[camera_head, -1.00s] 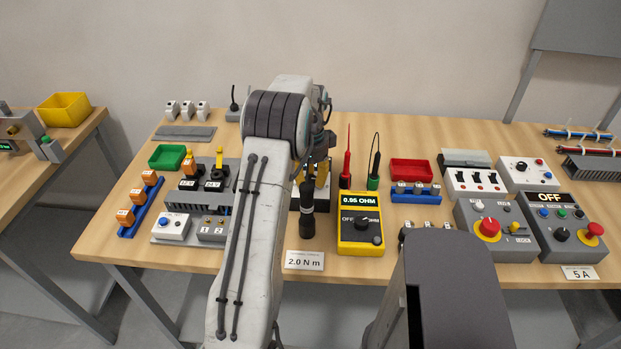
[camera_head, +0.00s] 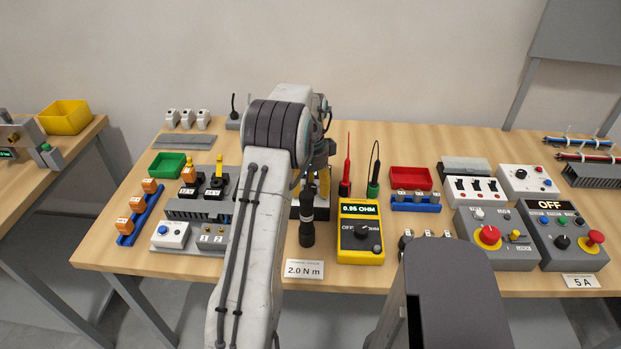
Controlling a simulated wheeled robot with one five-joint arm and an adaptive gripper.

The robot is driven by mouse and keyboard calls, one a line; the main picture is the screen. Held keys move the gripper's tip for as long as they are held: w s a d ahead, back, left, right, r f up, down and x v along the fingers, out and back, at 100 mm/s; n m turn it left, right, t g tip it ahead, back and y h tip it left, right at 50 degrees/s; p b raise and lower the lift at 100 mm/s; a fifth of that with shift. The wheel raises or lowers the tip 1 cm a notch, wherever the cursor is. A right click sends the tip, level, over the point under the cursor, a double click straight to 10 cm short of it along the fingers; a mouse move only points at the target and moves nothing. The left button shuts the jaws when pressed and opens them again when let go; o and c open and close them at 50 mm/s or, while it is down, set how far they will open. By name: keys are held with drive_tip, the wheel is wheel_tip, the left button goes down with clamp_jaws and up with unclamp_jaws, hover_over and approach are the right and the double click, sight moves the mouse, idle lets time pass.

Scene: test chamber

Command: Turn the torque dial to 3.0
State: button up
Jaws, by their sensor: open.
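A black torque tool (camera_head: 307,222) stands upright near the front edge of the table, behind a white card (camera_head: 304,270) reading 2.0 N m. Its upper part is close to my gripper, and I cannot make out a dial scale on it. My gripper (camera_head: 318,172) is a dark shape just above and behind the tool, partly hidden by my arm. Its jaws are open, but the fingertips are hard to pick out. I cannot tell whether they touch the tool. A yellow-handled thing (camera_head: 324,186) shows behind it.
A yellow meter (camera_head: 361,247) reading 0.95 OHM lies close to the right of the tool. Red (camera_head: 346,178) and green (camera_head: 374,180) probes stand behind it. Grey control boxes (camera_head: 491,250) fill the right side. A grey module panel (camera_head: 192,237) lies left of my arm.

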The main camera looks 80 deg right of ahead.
sight(310, 187)
wheel_tip(310, 187, up, 12)
idle(0.6)
drive_tip(key=shift+f, duration=0.1)
idle(0.6)
